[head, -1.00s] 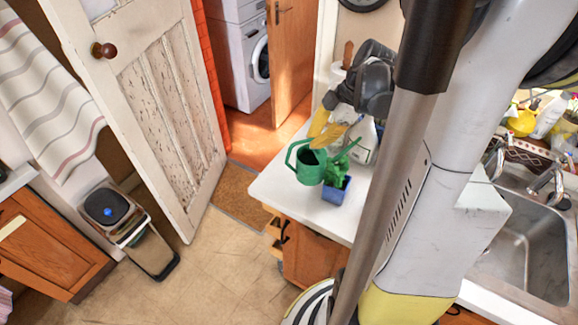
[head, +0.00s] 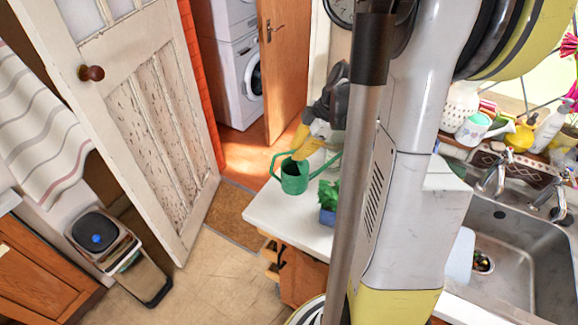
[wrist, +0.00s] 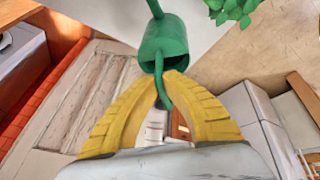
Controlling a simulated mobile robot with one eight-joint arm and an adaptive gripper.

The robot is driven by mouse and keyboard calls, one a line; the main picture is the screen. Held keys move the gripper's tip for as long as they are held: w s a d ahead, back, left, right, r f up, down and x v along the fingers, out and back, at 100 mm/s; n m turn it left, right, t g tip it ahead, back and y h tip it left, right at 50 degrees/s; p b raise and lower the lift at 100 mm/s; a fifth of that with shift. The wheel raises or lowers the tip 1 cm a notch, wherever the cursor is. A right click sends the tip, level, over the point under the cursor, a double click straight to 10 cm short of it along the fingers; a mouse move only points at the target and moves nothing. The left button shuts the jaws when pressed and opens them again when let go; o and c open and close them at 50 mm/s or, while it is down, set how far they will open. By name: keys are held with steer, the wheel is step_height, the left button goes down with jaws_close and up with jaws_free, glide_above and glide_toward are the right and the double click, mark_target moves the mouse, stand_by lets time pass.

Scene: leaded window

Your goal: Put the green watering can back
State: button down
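The green watering can (head: 294,178) is at the corner of the white counter, its spout toward the right. I cannot tell whether it rests on the counter or hangs just above it. My gripper's yellow fingers (head: 305,145) come down on it from above. In the wrist view the can (wrist: 165,42) lies just beyond the fingertips (wrist: 164,76), and its curved handle passes between them. The tips are close together and look shut on the handle.
A leafy plant in a blue pot (head: 327,215) stands right of the can. The sink (head: 515,245) is at right, with several bottles and a pale can (head: 473,129) behind it. A door (head: 150,130) stands open at left; a bin (head: 100,240) is on the floor.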

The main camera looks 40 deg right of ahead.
mark_target(289, 164)
steer(key=shift+w+a+f, duration=0.35)
steer(key=shift+w+f, duration=0.05)
steer(key=shift+w, duration=0.15)
steer(key=shift+w+a+f, duration=0.3)
steer(key=shift+w+f, duration=0.05)
steer(key=shift+w, duration=0.15)
steer(key=shift+f+b, duration=0.6)
steer(key=shift+f, duration=1.35)
steer(key=shift+f, duration=0.15)
steer(key=c, duration=1.6)
jaws_free()
steer(key=shift+c, duration=0.2)
